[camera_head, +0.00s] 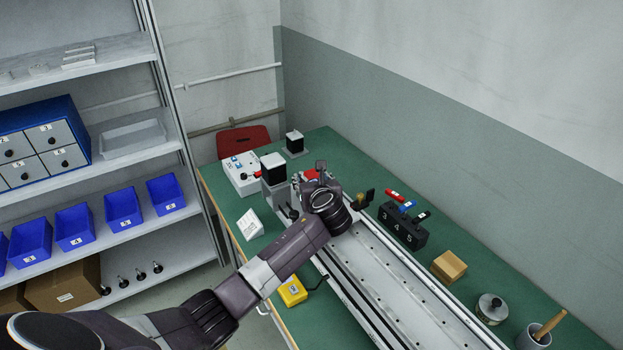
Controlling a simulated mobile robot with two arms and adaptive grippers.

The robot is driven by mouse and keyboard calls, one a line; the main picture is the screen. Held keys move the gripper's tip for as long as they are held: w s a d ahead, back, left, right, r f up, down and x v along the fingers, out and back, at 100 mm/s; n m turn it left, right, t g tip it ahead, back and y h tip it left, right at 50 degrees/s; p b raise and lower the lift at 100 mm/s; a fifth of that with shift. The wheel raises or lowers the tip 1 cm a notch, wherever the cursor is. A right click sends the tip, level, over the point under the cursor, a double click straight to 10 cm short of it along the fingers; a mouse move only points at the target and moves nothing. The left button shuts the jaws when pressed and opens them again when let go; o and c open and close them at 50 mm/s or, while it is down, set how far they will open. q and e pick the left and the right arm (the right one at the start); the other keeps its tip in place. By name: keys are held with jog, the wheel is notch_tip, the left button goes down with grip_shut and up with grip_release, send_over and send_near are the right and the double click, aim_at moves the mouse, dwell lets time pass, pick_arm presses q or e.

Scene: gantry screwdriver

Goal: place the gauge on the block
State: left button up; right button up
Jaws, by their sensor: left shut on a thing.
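My left arm reaches in from the lower left over the rail of a gantry. My left gripper (319,178) is at the far end of this rail, mostly hidden behind its own wrist. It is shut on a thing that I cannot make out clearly. A red patch (311,174) shows just beside the fingers; I cannot tell whether it belongs to the held thing. No gauge can be singled out with certainty. A black block (403,228) marked with numbers stands right of the rail, with red, blue and black handled tools at it. A tan block (449,265) lies nearer. My right gripper is not in view.
The pale gantry rail (410,290) runs along the green table (330,325). A motor (273,168) and a white control box (241,174) stand at its far end. A yellow item (292,290) lies left of the rail. A tin (491,309) and a cup (533,338) stand front right.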

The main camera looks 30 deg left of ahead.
pick_arm(q)
jog(key=o, duration=1.5)
jog(key=shift+o, duration=0.7)
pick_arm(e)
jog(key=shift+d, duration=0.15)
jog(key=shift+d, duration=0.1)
pick_arm(q)
jog(key=v, duration=1.2)
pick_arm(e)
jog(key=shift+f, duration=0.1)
pick_arm(q)
jog(key=shift+r, duration=0.1)
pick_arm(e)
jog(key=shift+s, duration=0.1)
